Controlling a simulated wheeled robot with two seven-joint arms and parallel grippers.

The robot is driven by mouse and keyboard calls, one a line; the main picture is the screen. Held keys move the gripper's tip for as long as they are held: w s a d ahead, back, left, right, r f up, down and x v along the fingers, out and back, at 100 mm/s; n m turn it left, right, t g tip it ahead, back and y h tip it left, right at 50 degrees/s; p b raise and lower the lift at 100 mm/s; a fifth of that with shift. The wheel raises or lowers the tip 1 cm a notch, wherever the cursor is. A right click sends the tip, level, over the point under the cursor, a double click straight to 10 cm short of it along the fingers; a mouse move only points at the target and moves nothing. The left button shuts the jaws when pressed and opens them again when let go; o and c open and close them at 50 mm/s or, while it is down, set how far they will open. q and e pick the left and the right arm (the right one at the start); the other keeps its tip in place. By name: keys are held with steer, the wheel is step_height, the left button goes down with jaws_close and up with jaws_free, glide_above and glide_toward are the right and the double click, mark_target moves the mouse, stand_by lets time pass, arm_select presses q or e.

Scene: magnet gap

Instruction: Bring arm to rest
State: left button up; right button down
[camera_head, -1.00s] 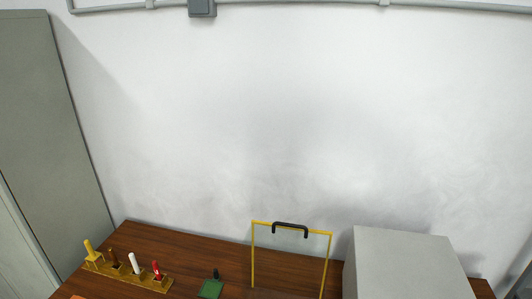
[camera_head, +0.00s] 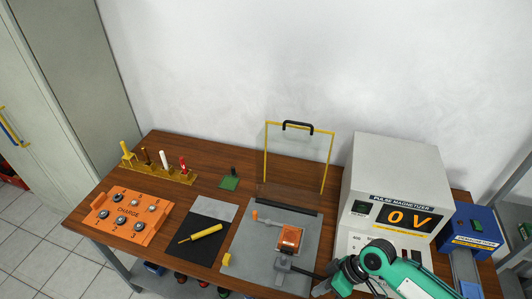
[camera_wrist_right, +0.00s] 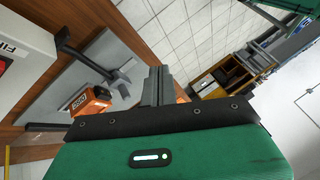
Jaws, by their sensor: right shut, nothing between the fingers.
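My right arm, green and black, comes in at the bottom right of the head view, in front of the pulse magnetizer. My right gripper shows best in the right wrist view (camera_wrist_right: 157,86), its two grey fingers together with nothing between them. Beyond the fingers are an orange block (camera_wrist_right: 92,103) and a grey fixture with a dark bar. In the head view the orange block (camera_head: 289,238) sits in the grey fixture plate (camera_head: 250,245), to the left of my right arm. My left gripper is in no view.
The pulse magnetizer (camera_head: 400,165) shows 0 V. A clear guard with yellow edges (camera_head: 266,155) stands raised behind the plate. An orange charge tray (camera_head: 130,218), a black mat with a yellow tool (camera_head: 200,234), a rack (camera_head: 165,172) and a blue box (camera_head: 474,228) share the wooden table.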

steer(key=s+a+r+m+t+h, duration=0.1)
steer(key=s+r+m+t+h, duration=0.15)
steer(key=s+t, duration=0.2)
steer(key=s+d+r+m+h, duration=0.3)
steer(key=s+d+m+h, duration=0.3)
steer(key=d, duration=0.4)
step_height(320, 180, down, 37)
steer(key=s+g+y+b, duration=0.1)
steer(key=s+b, duration=0.1)
steer(key=b, duration=0.2)
arm_select(q)
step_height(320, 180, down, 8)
steer(key=b, duration=0.3)
steer(key=shift+b, duration=0.35)
arm_select(e)
steer(key=s+d+f+g, duration=0.1)
steer(key=s+d+f, duration=0.1)
steer(key=s+f, duration=1.6)
step_height(320, 180, down, 4)
steer(key=shift+s+d+r, duration=0.2)
steer(key=shift+d+r, duration=0.05)
steer(key=shift+d, duration=0.05)
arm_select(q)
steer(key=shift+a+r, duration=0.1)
arm_select(e)
steer(key=shift+g, duration=0.25)
